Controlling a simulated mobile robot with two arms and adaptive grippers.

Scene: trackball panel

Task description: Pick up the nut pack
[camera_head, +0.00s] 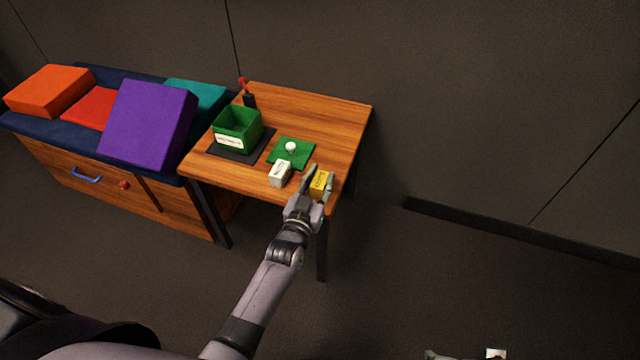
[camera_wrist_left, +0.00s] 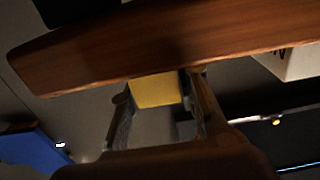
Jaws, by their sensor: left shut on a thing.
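A small yellow pack (camera_head: 319,184) with dark print too small to read is at the table's front right corner; I take it for the nut pack. My left gripper (camera_head: 317,177) is shut on it, one finger on each side. In the left wrist view the yellow pack (camera_wrist_left: 155,91) shows between the two fingers, with part of it hidden by the wooden table edge. I cannot tell whether it still touches the tabletop. My right gripper does not show clearly.
On the wooden table (camera_head: 335,115), a white box (camera_head: 280,174) stands just left of the gripper. Behind are a green mat (camera_head: 301,160) with a white ball (camera_head: 291,147), a green bin (camera_head: 238,130) and a red-topped stick (camera_head: 245,90). A cushioned bench (camera_head: 130,185) adjoins at left.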

